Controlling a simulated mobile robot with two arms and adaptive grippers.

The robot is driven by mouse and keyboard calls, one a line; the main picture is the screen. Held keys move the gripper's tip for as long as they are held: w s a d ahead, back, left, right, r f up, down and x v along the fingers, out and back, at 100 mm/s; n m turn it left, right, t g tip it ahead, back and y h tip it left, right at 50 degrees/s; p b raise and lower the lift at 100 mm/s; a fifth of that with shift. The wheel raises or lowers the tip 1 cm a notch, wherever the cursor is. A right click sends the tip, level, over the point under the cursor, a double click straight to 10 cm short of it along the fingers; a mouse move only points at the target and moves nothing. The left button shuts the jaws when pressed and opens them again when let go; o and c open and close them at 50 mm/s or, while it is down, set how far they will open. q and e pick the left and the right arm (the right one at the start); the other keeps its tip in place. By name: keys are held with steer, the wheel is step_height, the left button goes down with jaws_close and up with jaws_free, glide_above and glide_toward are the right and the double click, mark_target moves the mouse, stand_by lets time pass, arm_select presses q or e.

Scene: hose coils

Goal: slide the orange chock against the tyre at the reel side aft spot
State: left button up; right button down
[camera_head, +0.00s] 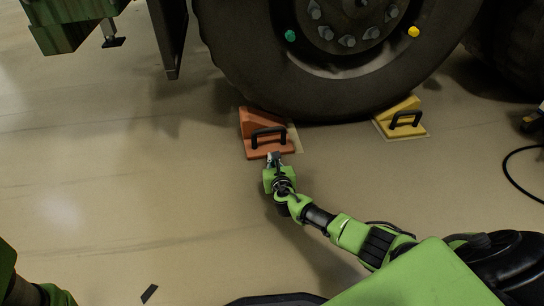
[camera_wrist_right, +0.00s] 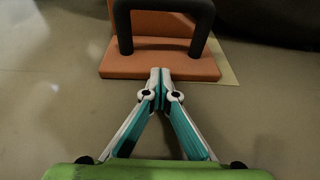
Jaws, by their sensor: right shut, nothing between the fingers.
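The orange chock (camera_head: 257,147) sits on the floor at the lower left of the big tyre (camera_head: 235,70), on a pale floor patch (camera_head: 294,138). It has a black handle. Its wedge end is close to the tyre; I cannot tell whether they touch. My right gripper (camera_head: 274,157) is shut and empty at the chock's near edge. In the right wrist view the closed fingertips (camera_wrist_right: 160,74) are at the near edge of the chock's base (camera_wrist_right: 115,64), in front of the handle (camera_wrist_right: 124,28).
A yellow chock (camera_head: 415,129) with a black handle stands by the tyre's right side on its own patch. A black hose (camera_head: 508,175) lies on the floor at the right edge. The floor left of the orange chock is clear.

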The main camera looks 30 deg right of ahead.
steer(key=shift+w, duration=0.1)
stand_by(0.4)
steer(key=shift+f+p+v, duration=0.15)
steer(key=shift+p+v, duration=0.3)
steer(key=shift+v, duration=0.2)
steer(key=shift+f+p+v, duration=0.15)
steer(key=shift+p+v, duration=0.25)
steer(key=shift+v, duration=0.25)
steer(key=shift+s+a+p, duration=0.15)
steer(key=shift+s+p, duration=0.1)
steer(key=shift+s, duration=0.35)
steer(key=shift+s+a+p, duration=0.2)
steer(key=shift+s+p, duration=0.05)
steer(key=shift+s, duration=0.3)
steer(key=shift+s+f, duration=0.1)
steer(key=v, duration=1.2)
steer(key=shift+a, duration=0.1)
